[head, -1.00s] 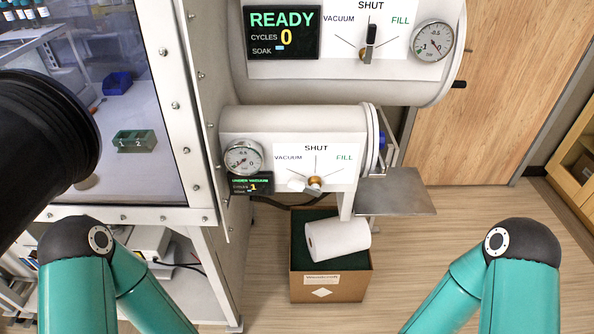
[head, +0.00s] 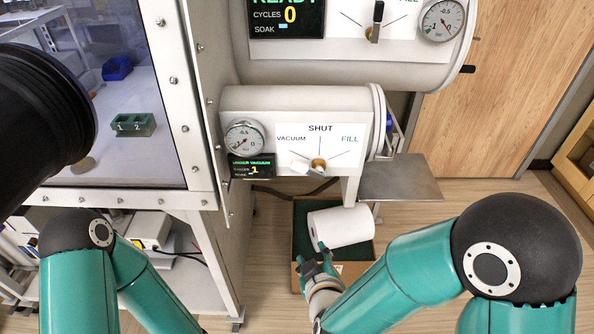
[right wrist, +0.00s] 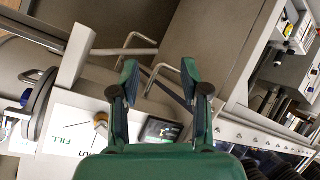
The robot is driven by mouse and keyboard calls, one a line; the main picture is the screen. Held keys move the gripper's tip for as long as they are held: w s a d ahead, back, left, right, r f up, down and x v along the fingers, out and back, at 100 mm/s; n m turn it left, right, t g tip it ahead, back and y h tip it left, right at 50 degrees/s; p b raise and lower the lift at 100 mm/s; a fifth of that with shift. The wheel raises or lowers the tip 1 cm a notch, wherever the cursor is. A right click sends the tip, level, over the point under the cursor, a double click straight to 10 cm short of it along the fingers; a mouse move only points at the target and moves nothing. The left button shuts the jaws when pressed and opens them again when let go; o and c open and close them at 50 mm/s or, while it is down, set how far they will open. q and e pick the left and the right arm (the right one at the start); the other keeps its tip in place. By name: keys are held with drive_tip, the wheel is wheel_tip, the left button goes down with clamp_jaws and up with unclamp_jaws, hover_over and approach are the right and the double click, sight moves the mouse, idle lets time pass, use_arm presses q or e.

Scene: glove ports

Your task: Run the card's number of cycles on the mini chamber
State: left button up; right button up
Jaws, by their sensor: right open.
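The mini chamber (head: 275,98) is the lower, smaller cylinder. Its valve panel (head: 340,140) reads VACUUM, SHUT and FILL. My right gripper (head: 316,257) is open and empty, below the panel and in front of the paper roll. The right wrist view shows its parted fingers (right wrist: 160,75), with the hub (right wrist: 100,120) beyond them to the left. My left gripper is out of view. No card shows.
The large chamber (head: 340,70) hangs above, its display (head: 287,15) showing cycles 0 and its handle upright. A metal shelf (head: 405,180) juts out at the right. A glazed cabinet stands left.

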drive_tip(key=s+a+r+n+t+b, duration=0.1)
drive_tip(key=a+r+t, duration=0.1)
drive_tip(key=r, duration=0.3)
drive_tip(key=s+a+r+n+t, duration=0.1)
drive_tip(key=r+n+t, duration=0.1)
drive_tip(key=r, duration=0.3)
drive_tip(key=n+t+h, duration=0.1)
drive_tip(key=t+h, duration=0.1)
approach(297, 169)
drive_tip(key=w+p, duration=0.3)
drive_tip(key=w, duration=0.8)
drive_tip(key=shift+w+f, duration=0.1)
drive_tip(key=shift+w, duration=0.25)
drive_tip(key=shift+d, duration=0.1)
clamp_jaws()
